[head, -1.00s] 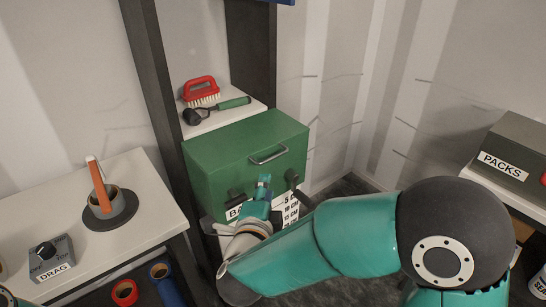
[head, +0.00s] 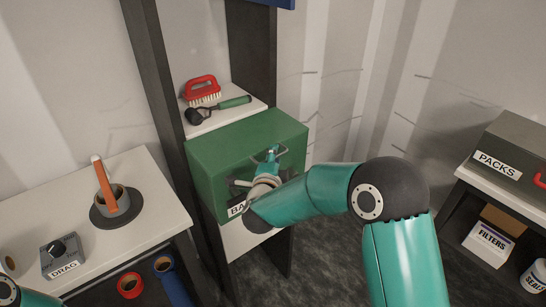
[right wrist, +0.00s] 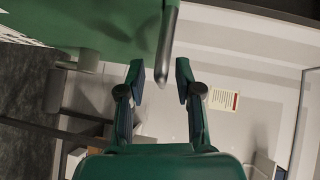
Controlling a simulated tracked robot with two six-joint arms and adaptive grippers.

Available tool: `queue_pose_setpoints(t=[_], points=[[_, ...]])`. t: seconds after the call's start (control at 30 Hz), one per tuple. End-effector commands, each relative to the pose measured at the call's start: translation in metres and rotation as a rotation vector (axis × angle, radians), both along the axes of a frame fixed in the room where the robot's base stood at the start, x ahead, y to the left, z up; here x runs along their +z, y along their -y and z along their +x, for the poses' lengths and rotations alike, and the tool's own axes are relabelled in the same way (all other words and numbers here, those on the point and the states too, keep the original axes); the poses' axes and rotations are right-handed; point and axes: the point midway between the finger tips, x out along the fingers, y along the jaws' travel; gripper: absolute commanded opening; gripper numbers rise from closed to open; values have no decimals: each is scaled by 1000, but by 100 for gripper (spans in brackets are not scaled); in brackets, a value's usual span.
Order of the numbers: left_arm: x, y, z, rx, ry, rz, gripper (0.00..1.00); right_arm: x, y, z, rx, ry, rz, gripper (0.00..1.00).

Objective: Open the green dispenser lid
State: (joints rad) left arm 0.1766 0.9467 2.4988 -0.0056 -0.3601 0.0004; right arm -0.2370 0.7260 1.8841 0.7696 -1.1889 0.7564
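The green dispenser (head: 215,150) stands on the lower shelf of the dark-framed rack, its lid down. Its front label (head: 236,209) is partly covered by my arm. My right gripper (head: 272,154) is in front of the lid, at the handle. In the right wrist view, my right gripper (right wrist: 160,72) is open, its two fingers apart. The grey lid handle (right wrist: 166,42) reaches down between the fingertips, with a gap on both sides. The green lid (right wrist: 85,22) fills the upper left there. My left gripper is out of view; only bits of my left arm show at the lower left.
A red brush (head: 202,90) and a green-handled tool (head: 225,107) lie on the shelf above. A left bench holds a cup on a dark disc (head: 112,207) and a DRAG box (head: 62,258). A PACKS case (head: 512,150) stands at the right.

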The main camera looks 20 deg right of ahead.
Motion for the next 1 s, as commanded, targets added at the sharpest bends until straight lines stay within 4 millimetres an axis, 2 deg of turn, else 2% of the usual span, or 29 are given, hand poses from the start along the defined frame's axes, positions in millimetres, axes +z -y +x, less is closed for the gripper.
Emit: queue_pose_setpoints(t=[0.17, 0.37, 0.67, 0.7, 1.0], points=[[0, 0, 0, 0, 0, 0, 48, 0, 0, 0, 0, 0, 0, 33], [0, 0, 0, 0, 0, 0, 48, 0, 0, 0, -1, 0, 0, 0], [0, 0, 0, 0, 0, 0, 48, -1, 0, -1, -1, -3, 0, 0], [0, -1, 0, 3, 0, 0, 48, -1, -6, -1, 2, -2, 0, 0], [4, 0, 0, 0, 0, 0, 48, 5, 8, -4, -13, -26, -7, 0]])
